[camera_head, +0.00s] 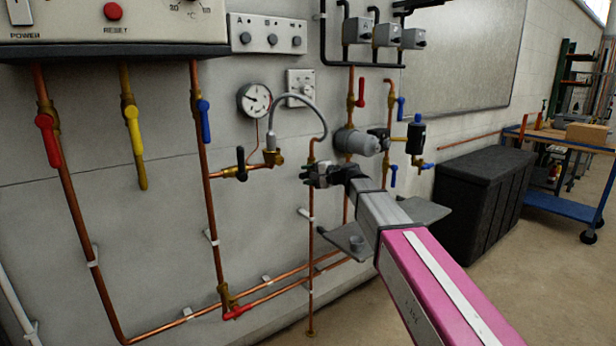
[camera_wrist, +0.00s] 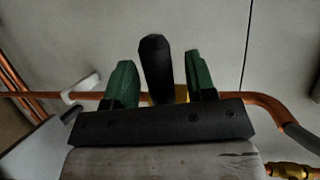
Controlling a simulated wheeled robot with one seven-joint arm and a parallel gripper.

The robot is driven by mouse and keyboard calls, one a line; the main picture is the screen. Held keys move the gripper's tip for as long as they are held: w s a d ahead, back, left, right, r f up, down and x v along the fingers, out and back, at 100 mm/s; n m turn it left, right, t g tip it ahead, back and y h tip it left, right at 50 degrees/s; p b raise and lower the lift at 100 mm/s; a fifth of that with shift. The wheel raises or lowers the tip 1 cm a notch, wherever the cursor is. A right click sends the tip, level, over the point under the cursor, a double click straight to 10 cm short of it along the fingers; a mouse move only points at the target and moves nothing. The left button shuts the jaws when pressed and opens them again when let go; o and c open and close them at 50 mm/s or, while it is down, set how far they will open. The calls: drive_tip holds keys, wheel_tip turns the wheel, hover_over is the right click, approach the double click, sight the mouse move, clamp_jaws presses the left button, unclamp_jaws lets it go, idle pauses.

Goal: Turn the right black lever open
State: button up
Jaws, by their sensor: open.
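In the wrist view a black lever (camera_wrist: 157,66) on a brass valve stands between the two green fingers of my gripper (camera_wrist: 161,80). The gripper is open. The lever is closer to the left finger, with a clear gap to the right one; I cannot tell if it touches the left. The valve sits on a copper pipe (camera_wrist: 259,99). In the head view my gripper (camera_head: 313,174) is at a vertical copper pipe and hides most of this valve. Another black lever (camera_head: 240,162) is further left on a short horizontal pipe.
Red (camera_head: 47,138), yellow (camera_head: 135,130) and blue (camera_head: 204,120) levers hang on pipes at the left. A gauge (camera_head: 254,99) and grey hose (camera_head: 312,104) are above the gripper. A grey cylinder (camera_head: 357,142) is at its right. A dark chest (camera_head: 483,195) stands further right.

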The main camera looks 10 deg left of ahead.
clamp_jaws()
